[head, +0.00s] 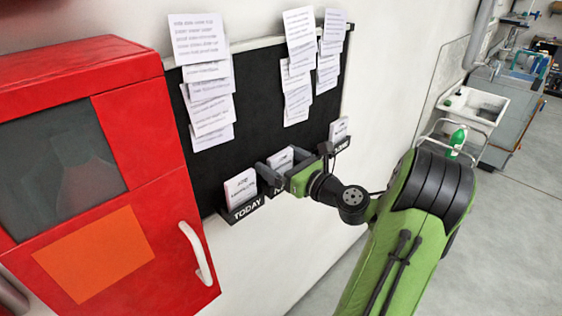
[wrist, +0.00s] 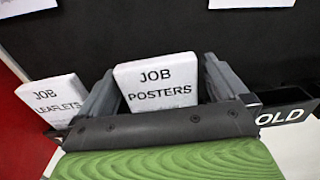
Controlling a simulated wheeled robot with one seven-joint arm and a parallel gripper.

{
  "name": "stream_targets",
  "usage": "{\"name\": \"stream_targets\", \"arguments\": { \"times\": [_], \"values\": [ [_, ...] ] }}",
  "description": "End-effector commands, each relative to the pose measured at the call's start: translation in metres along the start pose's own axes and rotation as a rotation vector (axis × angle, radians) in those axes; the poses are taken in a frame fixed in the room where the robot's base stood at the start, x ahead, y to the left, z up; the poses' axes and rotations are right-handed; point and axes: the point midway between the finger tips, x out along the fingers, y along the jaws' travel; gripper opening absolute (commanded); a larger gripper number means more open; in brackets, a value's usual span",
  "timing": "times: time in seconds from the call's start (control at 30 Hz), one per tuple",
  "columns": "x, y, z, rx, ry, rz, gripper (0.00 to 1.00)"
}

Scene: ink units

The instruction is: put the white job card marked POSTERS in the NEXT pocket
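The white card marked JOB POSTERS (wrist: 160,84) stands between the fingers of my gripper (wrist: 160,92) in the wrist view. A narrow gap shows at its right side, so my gripper looks open around it. Its lower edge is hidden by my gripper. In the head view the card (head: 280,160) stands at the black pocket whose label begins with N (head: 276,191), and my gripper (head: 284,164) straddles it. Most of that label is hidden, and I cannot tell how deep the card sits.
A JOB LEAFLETS card (wrist: 53,101) stands close on the left, in the TODAY pocket (head: 245,209). The HOLD pocket (wrist: 286,115) is on the right. Another card (head: 338,130) stands in the far right pocket. A red cabinet (head: 130,130) is left of the black board (head: 255,95).

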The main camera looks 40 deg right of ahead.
Motion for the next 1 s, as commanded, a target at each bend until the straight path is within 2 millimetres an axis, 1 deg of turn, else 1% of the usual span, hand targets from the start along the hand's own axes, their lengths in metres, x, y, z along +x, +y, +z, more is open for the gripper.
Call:
{"name": "stream_targets", "arguments": {
  "times": [0.17,0.23,0.27,0.37,0.5,0.6,0.7,0.8,1.0],
  "values": [
    [0.000,0.000,0.004,-0.002,-0.001,0.000,1.00],
    [-0.010,-0.001,0.003,0.002,0.003,-0.005,1.00],
    [-0.016,-0.002,0.003,0.001,0.003,-0.006,1.00],
    [-0.043,-0.002,0.003,0.003,0.003,-0.009,1.00],
    [-0.082,-0.002,0.004,0.002,0.000,-0.010,1.00],
    [-0.100,-0.002,0.005,0.002,-0.001,-0.007,1.00],
    [-0.114,-0.001,0.004,0.002,0.000,-0.004,1.00],
    [-0.120,0.000,0.004,0.001,-0.001,-0.001,1.00],
    [-0.120,0.000,0.003,0.000,0.000,0.001,1.00]
  ]
}}
